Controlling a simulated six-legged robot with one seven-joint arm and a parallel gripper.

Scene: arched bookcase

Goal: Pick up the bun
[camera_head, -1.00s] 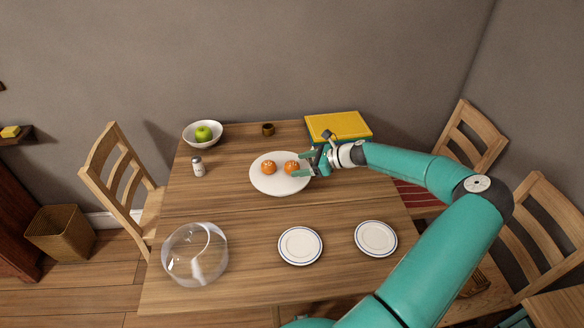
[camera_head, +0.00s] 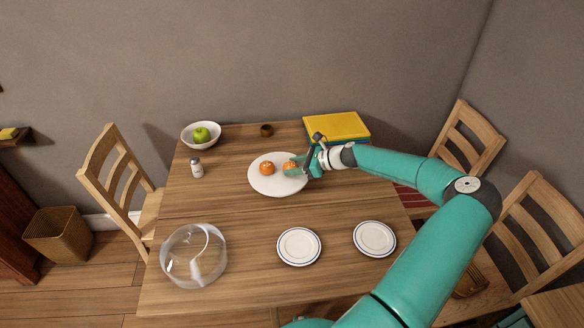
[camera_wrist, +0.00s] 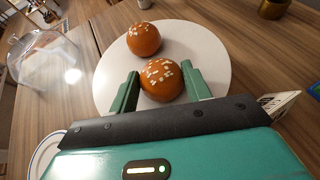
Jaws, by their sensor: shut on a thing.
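Two round orange-brown buns with pale flecks on top sit on a large white plate (camera_head: 277,187). My gripper (camera_head: 290,169) reaches in from the right and is shut on the right-hand bun (camera_head: 287,166), which the fingers partly cover. In the wrist view this held bun (camera_wrist: 162,80) is between my two green fingers. It appears to be at plate level; I cannot tell whether it touches the plate. The other bun (camera_head: 267,168) is just to the left, and in the wrist view it is beyond the held one (camera_wrist: 143,39).
Two small plates (camera_head: 299,246) (camera_head: 375,239) lie in front. A clear dome (camera_head: 194,256) stands front left. A shaker (camera_head: 197,168), a bowl (camera_head: 190,140) with a green apple (camera_head: 201,135), a small brown cup (camera_head: 267,130) and a yellow-topped box (camera_head: 337,126) stand around the plate.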

